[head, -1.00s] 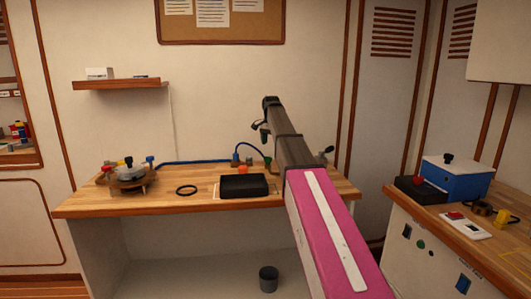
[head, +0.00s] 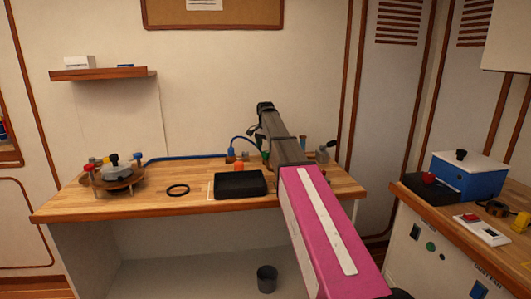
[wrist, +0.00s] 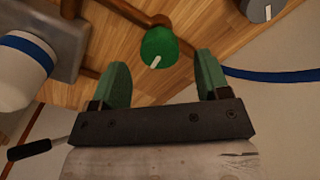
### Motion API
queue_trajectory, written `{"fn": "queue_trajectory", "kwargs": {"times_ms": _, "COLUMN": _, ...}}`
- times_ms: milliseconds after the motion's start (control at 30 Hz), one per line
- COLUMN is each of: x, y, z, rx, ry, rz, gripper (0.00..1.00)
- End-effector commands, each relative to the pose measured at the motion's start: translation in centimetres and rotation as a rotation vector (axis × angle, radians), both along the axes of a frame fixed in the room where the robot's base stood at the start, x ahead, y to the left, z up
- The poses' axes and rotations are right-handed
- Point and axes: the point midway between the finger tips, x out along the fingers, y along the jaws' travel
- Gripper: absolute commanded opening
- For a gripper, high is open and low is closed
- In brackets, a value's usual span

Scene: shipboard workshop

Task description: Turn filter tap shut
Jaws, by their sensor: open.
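In the wrist view a round green knob (wrist: 158,44) with a white pointer mark sits by brown pipework over the wooden bench. It appears to be a tap handle; whether it is the filter tap I cannot tell. My gripper (wrist: 163,66) is open and empty, with its two green fingers apart. The knob shows in the gap just beyond the fingertips; I see no contact. A grey knob (wrist: 262,8) with a white mark is at the upper right. In the head view my arm hides most of this area, and I cannot make out the gripper clearly.
A white cylinder with a blue band (wrist: 24,62) stands close left of the fingers. A blue hose (wrist: 275,76) runs right. On the bench are a black tray (head: 240,185), a black ring (head: 178,190) and a round fixture with knobs (head: 115,178).

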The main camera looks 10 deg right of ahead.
Motion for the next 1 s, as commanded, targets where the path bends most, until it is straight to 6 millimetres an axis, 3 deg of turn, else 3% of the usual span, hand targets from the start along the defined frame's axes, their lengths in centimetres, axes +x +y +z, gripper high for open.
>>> {"fn": "queue_trajectory", "kwargs": {"times_ms": 200, "x": 0.0, "y": 0.0, "z": -2.4, "rx": 0.0, "ry": 0.0, "rz": 0.0, "gripper": 0.69}}
{"fn": "queue_trajectory", "kwargs": {"times_ms": 567, "x": 0.0, "y": 0.0, "z": -2.9, "rx": 0.0, "ry": -0.001, "rz": 0.0, "gripper": 0.69}}
{"fn": "queue_trajectory", "kwargs": {"times_ms": 600, "x": 0.0, "y": 0.0, "z": -2.9, "rx": 0.0, "ry": -0.001, "rz": 0.0, "gripper": 0.66}}
{"fn": "queue_trajectory", "kwargs": {"times_ms": 733, "x": 0.0, "y": 0.0, "z": -2.9, "rx": 0.0, "ry": -0.001, "rz": 0.0, "gripper": 0.24}}
{"fn": "queue_trajectory", "kwargs": {"times_ms": 767, "x": 0.0, "y": 0.0, "z": -2.9, "rx": 0.0, "ry": -0.001, "rz": 0.0, "gripper": 0.2}}
{"fn": "queue_trajectory", "kwargs": {"times_ms": 1000, "x": 0.0, "y": 0.0, "z": -2.9, "rx": -0.001, "ry": -0.001, "rz": 0.01, "gripper": 0.2}}
